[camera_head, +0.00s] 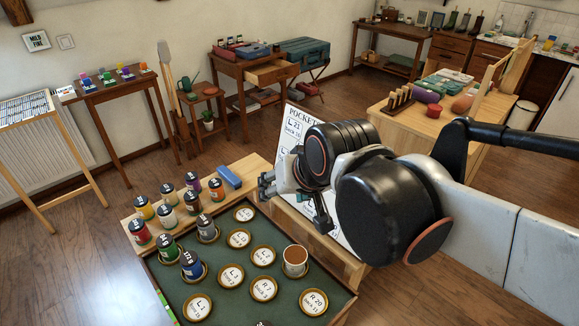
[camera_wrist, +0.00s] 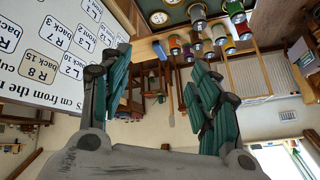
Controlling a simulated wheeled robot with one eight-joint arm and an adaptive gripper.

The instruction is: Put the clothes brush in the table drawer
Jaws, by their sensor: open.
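I cannot make out a clothes brush for certain. A small blue block (camera_head: 229,177) lies on the wooden ledge behind the green board; I cannot tell whether it is a brush. A wooden side table at the back has its drawer (camera_head: 272,72) pulled open; its inside is too small to read. My gripper (camera_head: 292,202) hangs over the board's back right edge, right of the blue block and apart from it. In the wrist view my gripper (camera_wrist: 157,78) has its two green-padded fingers spread, with nothing between them.
The green board (camera_head: 222,293) holds several labelled discs and a brown-topped cup (camera_head: 295,260). Several paint jars (camera_head: 192,203) stand at its left. A printed sign (camera_head: 296,125) stands behind my gripper. A wooden bench (camera_head: 400,124) is at right. Open floor (camera_head: 330,92) lies before the drawer table.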

